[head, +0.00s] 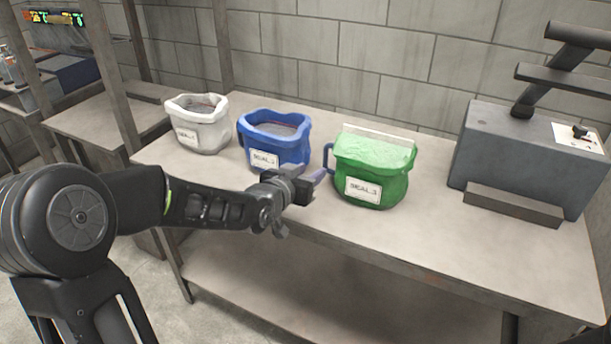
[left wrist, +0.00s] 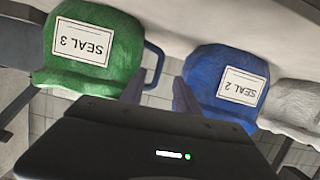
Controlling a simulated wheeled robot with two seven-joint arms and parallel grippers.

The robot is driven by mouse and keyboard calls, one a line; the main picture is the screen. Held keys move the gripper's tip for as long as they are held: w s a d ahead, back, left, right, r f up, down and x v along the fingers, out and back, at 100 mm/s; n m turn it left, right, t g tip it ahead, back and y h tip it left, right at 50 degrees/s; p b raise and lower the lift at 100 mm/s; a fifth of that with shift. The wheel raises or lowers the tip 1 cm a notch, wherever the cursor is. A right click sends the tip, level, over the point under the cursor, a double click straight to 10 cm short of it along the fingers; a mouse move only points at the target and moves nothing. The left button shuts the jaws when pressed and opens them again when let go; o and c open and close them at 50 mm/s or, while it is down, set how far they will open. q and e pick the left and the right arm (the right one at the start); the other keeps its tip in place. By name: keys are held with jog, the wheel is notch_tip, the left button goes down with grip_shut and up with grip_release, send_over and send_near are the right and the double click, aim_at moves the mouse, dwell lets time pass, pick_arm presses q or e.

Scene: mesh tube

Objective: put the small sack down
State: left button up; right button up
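Three small sacks stand upright on the metal bench (head: 450,235): a white one (head: 210,136), a blue one labelled SEAL 2 (head: 294,152) and a green one labelled SEAL 3 (head: 381,160). The green sack (left wrist: 118,62) has a blue side handle (left wrist: 153,62). My left gripper (head: 317,176) is in front of the gap between the blue and green sacks. In the left wrist view its fingers (left wrist: 159,92) are apart, with the handle showing between them and nothing visibly clamped. I cannot tell whether they touch it. My right gripper is out of view.
A grey machine with a black lever (head: 510,155) stands at the bench's right. A shelf post (head: 112,80) rises at the back left. A block wall is behind. Bare bench lies in front of the green sack and toward the machine.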

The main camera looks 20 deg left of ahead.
pick_arm(q)
jog(key=shift+v, duration=0.95)
jog(key=shift+f, duration=0.1)
